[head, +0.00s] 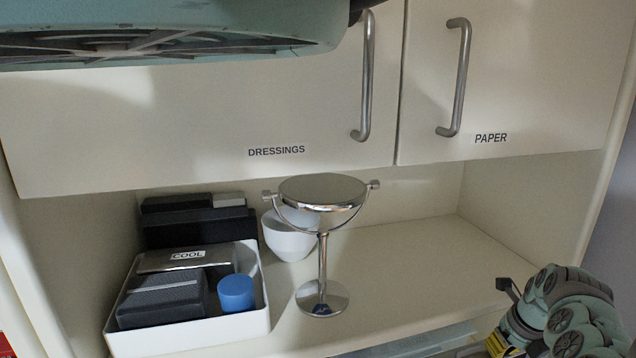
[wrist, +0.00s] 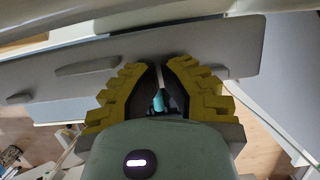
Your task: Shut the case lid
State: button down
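No case with a raised lid can be made out for certain. In the head view, a black ridged box (head: 163,299) lies in the white tray (head: 190,338) on the left of the shelf. Dark boxes (head: 198,226) stand behind the tray; whether one is the case is unclear. In the wrist view, the yellow fingers of my gripper (wrist: 161,64) come close together at the tips, with a narrow pale gap between them. A small teal part shows between them lower down, and I cannot tell what it is. A broad grey panel (wrist: 215,55) lies beyond the fingertips.
The tray also holds a metal tin marked COOL (head: 183,258) and a blue cylinder (head: 236,293). A round mirror on a stand (head: 323,192) and a white bowl (head: 288,241) stand beside it. Cupboard doors (head: 200,130) with handles hang above. The shelf's right part (head: 420,260) is clear.

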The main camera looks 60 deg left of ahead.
jog(key=shift+s+p, duration=0.1)
jog(key=shift+p, duration=0.2)
jog(key=shift+d, duration=0.15)
jog(key=shift+s+d+r+p, duration=0.15)
jog(key=shift+d+p, duration=0.2)
jog(key=shift+p, duration=0.25)
jog(key=shift+s+d+p, duration=0.2)
jog(key=shift+d+p, duration=0.35)
jog(key=shift+s+d+p, duration=0.15)
jog(key=shift+d+p, duration=0.35)
jog(key=shift+p, duration=0.05)
jog(key=shift+s+d+p, duration=0.25)
jog(key=shift+d+p, duration=0.25)
jog(key=shift+d, duration=0.15)
jog(key=shift+s+d+p, duration=0.25)
jog(key=shift+d+p, duration=0.15)
jog(key=shift+d, duration=0.3)
jog(key=shift+s+d+f+p, duration=0.1)
jog(key=shift+s+d+p, duration=0.1)
jog(key=shift+d, duration=0.15)
jog(key=shift+s+d+f+p, duration=0.1)
jog(key=shift+d+p, duration=0.05)
jog(key=shift+d, duration=0.2)
